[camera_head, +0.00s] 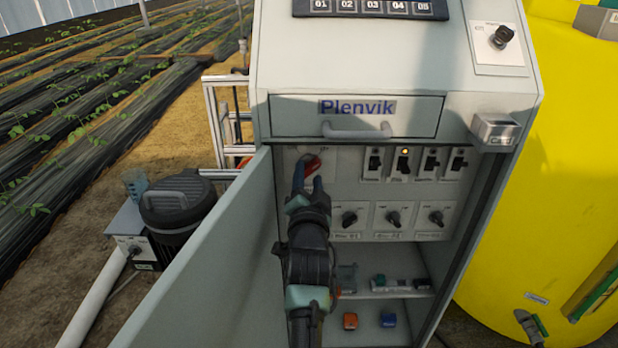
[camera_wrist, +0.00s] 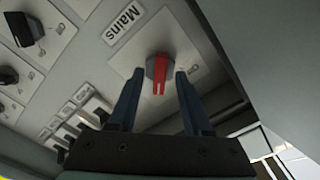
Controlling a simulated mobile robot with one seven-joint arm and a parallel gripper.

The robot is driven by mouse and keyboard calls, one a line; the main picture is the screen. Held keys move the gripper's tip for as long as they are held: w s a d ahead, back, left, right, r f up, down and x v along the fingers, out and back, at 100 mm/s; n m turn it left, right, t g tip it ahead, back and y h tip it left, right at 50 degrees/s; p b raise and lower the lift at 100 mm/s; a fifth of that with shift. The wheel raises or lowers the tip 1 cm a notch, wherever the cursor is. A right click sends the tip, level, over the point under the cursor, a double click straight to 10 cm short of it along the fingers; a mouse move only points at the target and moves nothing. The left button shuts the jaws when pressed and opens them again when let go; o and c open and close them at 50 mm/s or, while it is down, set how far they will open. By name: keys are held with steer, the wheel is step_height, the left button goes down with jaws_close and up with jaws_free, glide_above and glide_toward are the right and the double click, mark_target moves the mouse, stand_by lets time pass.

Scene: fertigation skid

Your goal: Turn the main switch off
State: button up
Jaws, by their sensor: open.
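The main switch (camera_wrist: 158,72) is a red rotary handle on a pale plate, beside a label reading "Mains", in the wrist view. In the head view the red handle (camera_head: 311,166) shows at the upper left inside the open cabinet, partly hidden by my gripper. My gripper (camera_head: 308,180) is open and points at the switch. In the wrist view its two dark fingers (camera_wrist: 156,92) stand on either side of the red handle, with gaps on both sides. I cannot tell how far the fingertips are from the panel.
Rocker switches (camera_head: 403,161) and black rotary knobs (camera_head: 393,218) sit right of the main switch. The open cabinet door (camera_head: 210,265) stands close left of my arm. A drawer with a handle (camera_head: 357,131) is above. Shelves below hold small parts. A yellow tank (camera_head: 575,150) stands right.

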steer(key=shift+w, duration=0.4)
jaws_close()
